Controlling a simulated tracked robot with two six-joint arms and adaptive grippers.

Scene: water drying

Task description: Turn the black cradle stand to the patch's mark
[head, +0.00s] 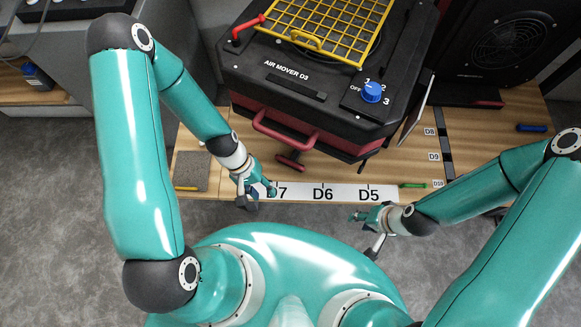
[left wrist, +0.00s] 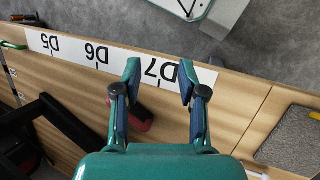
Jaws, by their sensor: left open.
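The large black unit marked AIR MOVER 03 (head: 290,75) stands on the wooden bench; a dark red handle (head: 283,130) sticks out at its front. Below it, a smaller dark red grip (head: 290,161) points toward the bench's front edge. The black cradle stand is mostly hidden under the unit; dark legs (left wrist: 48,115), likely its own, show in the left wrist view. A white strip (head: 340,193) reads D5, D6, D7. My left gripper (head: 258,196) is open and empty at the D7 end. My right gripper (head: 364,234) is open and empty, in front of D5.
A second strip with D8, D9 and D10 (head: 434,157) runs back along the right. A grey square pad (head: 190,170) with a yellow pencil lies left on the bench. A green marker (head: 412,185) lies beside D5. A dark fan unit (head: 505,45) stands at the back right.

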